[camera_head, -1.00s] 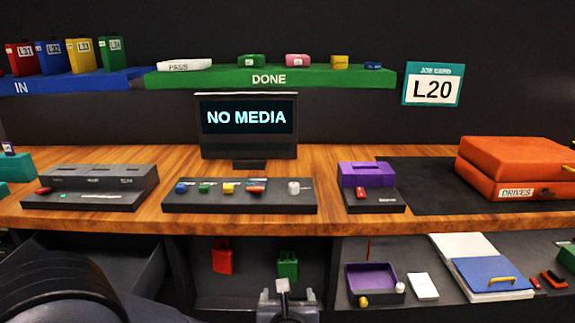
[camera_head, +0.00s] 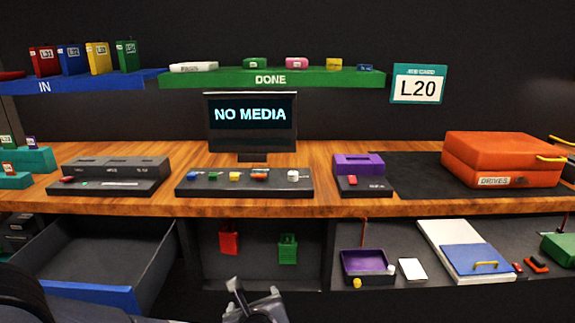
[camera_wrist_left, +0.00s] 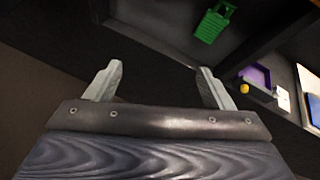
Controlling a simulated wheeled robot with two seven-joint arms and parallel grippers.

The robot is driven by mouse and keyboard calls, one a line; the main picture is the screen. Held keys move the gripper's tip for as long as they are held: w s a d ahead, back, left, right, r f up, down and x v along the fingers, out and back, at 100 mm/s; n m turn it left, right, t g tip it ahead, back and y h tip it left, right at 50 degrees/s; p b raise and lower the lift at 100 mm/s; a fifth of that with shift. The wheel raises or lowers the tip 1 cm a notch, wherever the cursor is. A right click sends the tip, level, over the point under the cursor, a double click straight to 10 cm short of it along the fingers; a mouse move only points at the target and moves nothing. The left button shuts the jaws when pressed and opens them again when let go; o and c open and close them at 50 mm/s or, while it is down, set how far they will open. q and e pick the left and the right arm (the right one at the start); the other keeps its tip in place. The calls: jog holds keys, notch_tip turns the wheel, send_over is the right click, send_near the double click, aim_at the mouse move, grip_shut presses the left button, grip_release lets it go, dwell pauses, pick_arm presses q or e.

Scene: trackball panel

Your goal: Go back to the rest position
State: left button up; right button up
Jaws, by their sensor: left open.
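My left gripper (camera_head: 254,300) is low at the bottom middle of the head view, below the edge of the wooden desk (camera_head: 120,205) and in front of the lower shelves. In the left wrist view its two fingers (camera_wrist_left: 158,85) stand wide apart with nothing between them. A green tag-like item (camera_head: 288,249) hangs in the middle cubby, ahead of the gripper and apart from it; it also shows in the left wrist view (camera_wrist_left: 213,22). My right gripper is not in either view.
A blue-fronted drawer (camera_head: 95,296) stands open at lower left. On the desk are a button panel (camera_head: 245,190), a monitor (camera_head: 252,115) reading NO MEDIA, a purple device (camera_head: 358,165) and an orange case (camera_head: 503,160). A purple tray (camera_head: 366,265) sits on the lower right shelf.

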pick_arm(q)
jog(key=s+a+n+g+y, duration=0.2)
jog(key=s+a+n+g, duration=0.25)
jog(key=a+n, duration=0.65)
jog(key=s+a+f+n+g+h, duration=0.1)
jog(key=s+a+n+g+h, duration=0.15)
jog(key=s+n, duration=0.4)
jog(key=s+a+f+n+g+h, duration=0.1)
jog(key=s+a+n+h, duration=0.1)
jog(key=s+a+n, duration=0.35)
jog(key=s+d+r+n+t+h, duration=0.25)
jog(key=s+d+n+h, duration=0.2)
jog(key=s+n, duration=0.4)
notch_tip(320, 180, up, 20)
jog(key=w+n+y+p, duration=0.1)
jog(key=p, duration=1.8)
jog(key=shift+w+d+f+g+p, duration=0.2)
jog(key=shift+d+g+p, duration=0.1)
jog(key=shift+d+g, duration=0.15)
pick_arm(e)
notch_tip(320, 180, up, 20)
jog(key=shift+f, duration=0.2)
pick_arm(q)
jog(key=shift+c, duration=0.3)
